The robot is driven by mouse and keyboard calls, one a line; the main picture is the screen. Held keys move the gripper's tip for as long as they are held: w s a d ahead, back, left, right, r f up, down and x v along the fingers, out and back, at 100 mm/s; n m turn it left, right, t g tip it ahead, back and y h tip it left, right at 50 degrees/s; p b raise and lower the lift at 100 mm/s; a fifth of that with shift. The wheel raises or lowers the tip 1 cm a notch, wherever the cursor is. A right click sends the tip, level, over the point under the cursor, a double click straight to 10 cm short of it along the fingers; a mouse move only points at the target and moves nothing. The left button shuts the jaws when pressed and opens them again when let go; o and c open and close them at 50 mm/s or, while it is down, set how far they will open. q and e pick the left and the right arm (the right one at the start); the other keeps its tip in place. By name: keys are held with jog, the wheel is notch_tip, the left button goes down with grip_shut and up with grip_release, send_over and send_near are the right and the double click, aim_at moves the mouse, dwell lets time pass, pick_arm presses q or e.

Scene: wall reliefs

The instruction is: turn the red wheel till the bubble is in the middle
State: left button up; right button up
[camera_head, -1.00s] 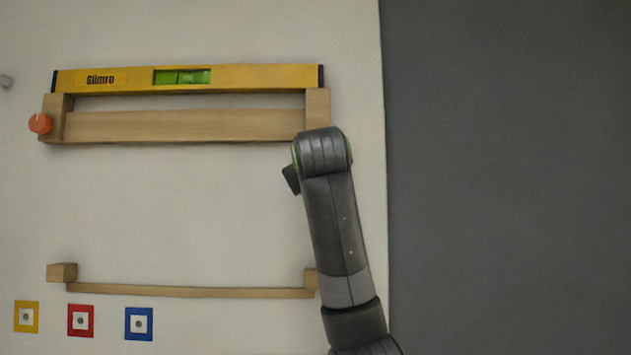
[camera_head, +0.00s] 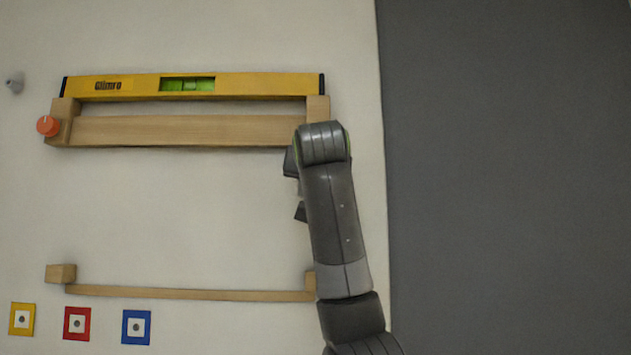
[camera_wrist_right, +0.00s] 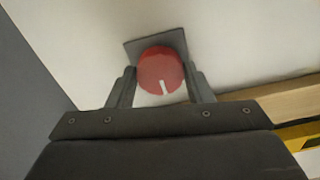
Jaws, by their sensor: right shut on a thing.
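The red wheel (camera_wrist_right: 161,70), with a white mark on its lower rim, sits on a grey square plate (camera_wrist_right: 140,48) in the right wrist view. My right gripper (camera_wrist_right: 161,82) is shut on it, one finger on each side. In the head view my right arm covers the wheel. The yellow level (camera_head: 260,85) lies along the top of a wooden frame and looks almost horizontal. Its green vial (camera_head: 187,85) shows, but the bubble is too small to place surely. My left gripper is not in view.
A lower wooden ledge (camera_head: 190,293) and yellow, red and blue squares (camera_head: 136,327) are below. The wall between the frames is clear.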

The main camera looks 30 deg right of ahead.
dwell(0.5)
jog(key=o, duration=1)
jog(key=shift+s, duration=0.1)
jog(key=b+v, duration=0.7)
jog(key=v, duration=1)
jog(key=shift+s+a+b, duration=0.1)
jog(key=shift+s+b, duration=0.1)
jog(key=shift+b, duration=0.15)
jog(key=shift+f, duration=0.1)
